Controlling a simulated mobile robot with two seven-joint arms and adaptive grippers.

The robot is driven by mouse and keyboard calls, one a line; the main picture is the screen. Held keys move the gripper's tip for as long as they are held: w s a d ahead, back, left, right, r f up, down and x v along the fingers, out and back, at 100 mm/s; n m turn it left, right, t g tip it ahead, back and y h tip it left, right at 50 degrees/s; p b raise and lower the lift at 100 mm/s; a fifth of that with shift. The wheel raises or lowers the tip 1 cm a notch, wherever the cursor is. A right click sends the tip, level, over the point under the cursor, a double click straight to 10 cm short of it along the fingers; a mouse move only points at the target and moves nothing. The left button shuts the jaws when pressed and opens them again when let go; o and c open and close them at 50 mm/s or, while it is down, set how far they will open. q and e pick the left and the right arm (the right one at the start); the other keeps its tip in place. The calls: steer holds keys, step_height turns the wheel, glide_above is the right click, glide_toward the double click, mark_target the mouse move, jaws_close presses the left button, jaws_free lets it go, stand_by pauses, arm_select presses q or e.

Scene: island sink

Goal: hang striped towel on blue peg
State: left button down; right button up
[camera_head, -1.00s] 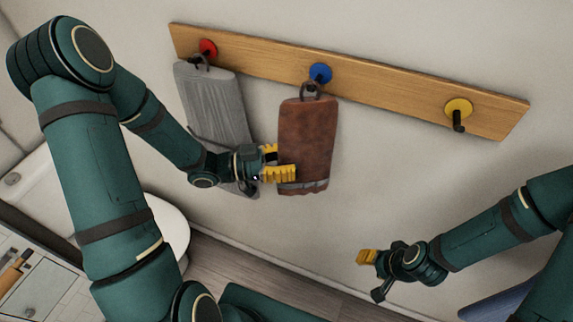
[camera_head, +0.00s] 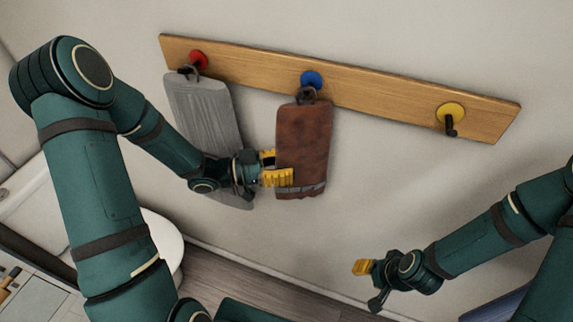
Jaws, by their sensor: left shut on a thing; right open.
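A reddish-brown towel (camera_head: 303,145) with a grey stripe band near its bottom hangs upright just below the blue peg (camera_head: 312,79). Its dark loop (camera_head: 306,96) overlaps the peg's hook in the picture; I cannot tell whether the loop is around it. My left gripper (camera_head: 281,168) is shut on the towel's left edge, at its lower half. My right gripper (camera_head: 364,275) is open and empty, low and to the right, apart from the towel.
A wooden board (camera_head: 385,100) on the wall bears the pegs. A grey towel (camera_head: 208,115) hangs from the red peg (camera_head: 198,60), close behind my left gripper. The yellow peg (camera_head: 450,112) is bare. The wall between the brown towel and my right arm is clear.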

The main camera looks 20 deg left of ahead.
arm_select(q)
steer(key=c, duration=0.6)
jaws_free()
steer(key=v, duration=1.2)
steer(key=shift+s, duration=0.1)
